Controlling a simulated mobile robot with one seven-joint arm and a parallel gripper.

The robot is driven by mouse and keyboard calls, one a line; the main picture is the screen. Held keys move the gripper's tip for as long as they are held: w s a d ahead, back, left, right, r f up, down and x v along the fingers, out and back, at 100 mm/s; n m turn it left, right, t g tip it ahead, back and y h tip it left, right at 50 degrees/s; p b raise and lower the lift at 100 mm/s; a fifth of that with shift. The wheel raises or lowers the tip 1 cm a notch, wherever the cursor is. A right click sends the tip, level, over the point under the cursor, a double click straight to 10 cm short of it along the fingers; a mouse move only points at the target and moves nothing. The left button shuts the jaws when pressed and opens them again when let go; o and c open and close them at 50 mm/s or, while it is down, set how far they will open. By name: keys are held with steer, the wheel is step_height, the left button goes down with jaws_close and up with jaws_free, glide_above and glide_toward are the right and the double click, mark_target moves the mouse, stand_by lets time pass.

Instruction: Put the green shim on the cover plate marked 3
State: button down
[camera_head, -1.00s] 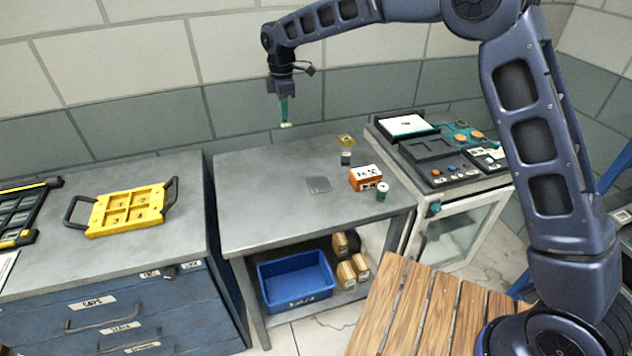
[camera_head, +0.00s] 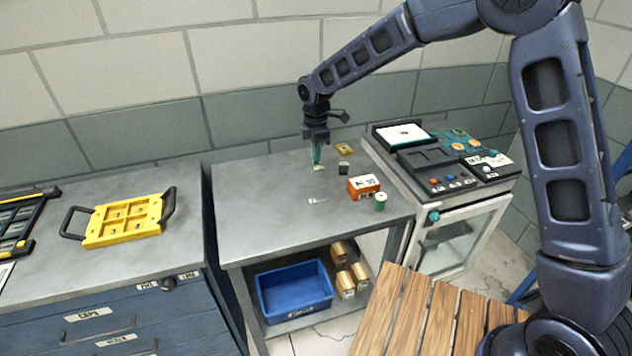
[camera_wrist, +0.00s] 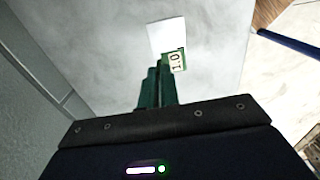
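My gripper (camera_head: 317,161) points down over the far middle of the grey table, its teal fingers close together. At their tips is the small green shim (camera_wrist: 175,62) with a pale label reading 1.0; it also shows in the head view (camera_head: 319,168). The shim appears held between the fingers, above the table. A flat pale square plate (camera_wrist: 167,36) lies on the table just beyond the shim in the wrist view. In the head view a thin flat plate (camera_head: 318,199), partly bright with glare, lies nearer the front. I cannot read a 3 on it.
Right of the gripper stand a dark block (camera_head: 343,168), an orange box (camera_head: 363,188), a green can (camera_head: 380,202) and a yellow piece (camera_head: 344,148). A yellow handled tray (camera_head: 125,217) lies on the left cabinet. The table's left half is clear.

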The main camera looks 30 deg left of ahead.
step_height(320, 180, down, 11)
stand_by(0.6)
steer(key=shift+f, duration=0.15)
steer(key=c, duration=1.6)
jaws_free()
steer(key=shift+c, duration=0.2)
step_height(320, 180, up, 11)
steer(key=shift+r, duration=0.7)
